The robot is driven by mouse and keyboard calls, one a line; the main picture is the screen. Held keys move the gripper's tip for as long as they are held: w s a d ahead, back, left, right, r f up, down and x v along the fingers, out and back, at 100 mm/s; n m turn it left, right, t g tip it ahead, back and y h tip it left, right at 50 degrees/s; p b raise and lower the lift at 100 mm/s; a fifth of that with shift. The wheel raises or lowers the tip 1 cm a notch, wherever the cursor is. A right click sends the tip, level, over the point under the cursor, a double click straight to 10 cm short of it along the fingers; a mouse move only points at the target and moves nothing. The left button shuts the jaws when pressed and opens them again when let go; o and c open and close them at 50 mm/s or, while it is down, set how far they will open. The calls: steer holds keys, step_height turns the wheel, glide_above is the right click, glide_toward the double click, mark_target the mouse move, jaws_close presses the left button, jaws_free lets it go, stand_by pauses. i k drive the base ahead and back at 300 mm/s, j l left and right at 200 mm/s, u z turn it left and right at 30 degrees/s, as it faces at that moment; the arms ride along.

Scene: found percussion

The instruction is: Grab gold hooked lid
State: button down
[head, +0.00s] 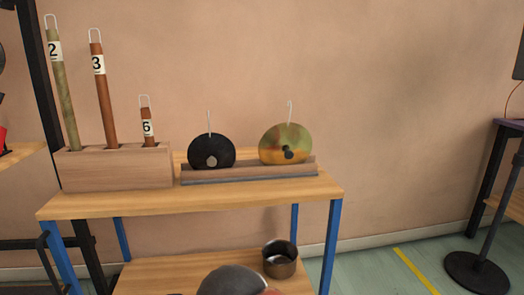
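The gold hooked lid (276,142) stands on edge in a wooden rack (250,176) on the table. It is a round disc with mottled green, gold and orange patches, a dark knob near its lower middle and a thin pale hook rising from its top. A black lid (207,146) with a pale knob and a similar hook stands to its left in the same rack, with a gap between them. The bottom edge of the gold lid is hidden by the rack's front rail. My gripper is not in view.
A wooden block (115,172) left of the rack holds numbered tubes with wire loops. A metal pot (280,260) sits on the lower shelf. A dark rounded shape (232,281) at the bottom edge is unclear. A black stand (475,272) is far right; floor between is clear.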

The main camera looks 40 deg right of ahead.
mark_target(288, 143)
steer(key=z, duration=1.3)
